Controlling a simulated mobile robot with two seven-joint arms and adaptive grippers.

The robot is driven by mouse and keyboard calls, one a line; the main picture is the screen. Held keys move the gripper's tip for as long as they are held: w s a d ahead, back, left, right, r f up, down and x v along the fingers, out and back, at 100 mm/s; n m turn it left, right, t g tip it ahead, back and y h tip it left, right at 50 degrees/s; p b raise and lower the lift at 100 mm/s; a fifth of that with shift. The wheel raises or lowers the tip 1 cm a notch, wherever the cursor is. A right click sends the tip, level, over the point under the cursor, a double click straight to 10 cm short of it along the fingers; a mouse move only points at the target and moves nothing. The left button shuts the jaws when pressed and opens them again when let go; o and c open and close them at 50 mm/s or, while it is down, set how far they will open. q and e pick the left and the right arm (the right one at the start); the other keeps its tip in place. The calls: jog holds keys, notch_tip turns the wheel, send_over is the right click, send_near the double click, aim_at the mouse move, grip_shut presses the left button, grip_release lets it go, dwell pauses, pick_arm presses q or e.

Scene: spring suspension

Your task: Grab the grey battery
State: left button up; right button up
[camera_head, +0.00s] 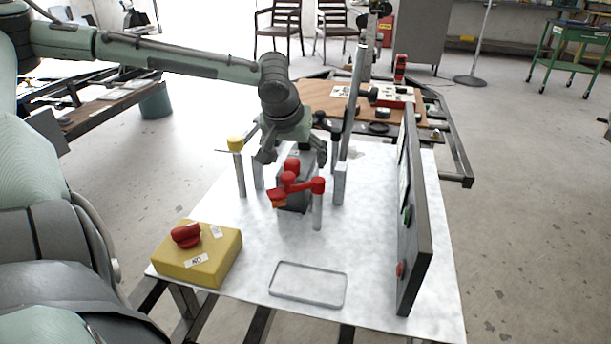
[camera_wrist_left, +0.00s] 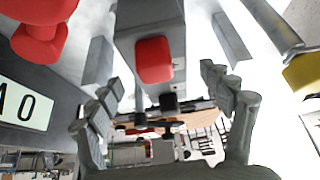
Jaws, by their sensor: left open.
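The grey battery (camera_head: 294,207) is a box standing upright on the white table. Red parts in front of it hide some of it in the head view. In the left wrist view the grey box (camera_wrist_left: 150,18) is at the top centre, with a red cap on it. My left gripper (camera_head: 290,152) is above and around the top of the battery in the head view. In the left wrist view its two fingers (camera_wrist_left: 165,88) are spread apart, with the box between and beyond them. I cannot tell whether they touch it. My right gripper is not in view.
A red lever (camera_head: 298,185) on a post stands in front of the battery. A yellow-capped post (camera_head: 236,143) is left of it. A yellow box with a red knob (camera_head: 197,262) is front left, a dark upright panel (camera_head: 413,225) right, and an empty tray outline (camera_head: 307,285) in front.

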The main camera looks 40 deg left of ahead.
pick_arm(q)
jog(key=x, duration=0.4)
jog(key=shift+a+f, duration=0.1)
jog(key=shift+f, duration=0.3)
jog(key=shift+w+a+f+b, duration=0.1)
jog(key=shift+w+f+b, duration=0.2)
jog(key=shift+f, duration=0.1)
jog(key=c, duration=1.8)
jog(key=shift+w+r, duration=0.2)
jog(key=shift+r, duration=0.1)
grip_shut()
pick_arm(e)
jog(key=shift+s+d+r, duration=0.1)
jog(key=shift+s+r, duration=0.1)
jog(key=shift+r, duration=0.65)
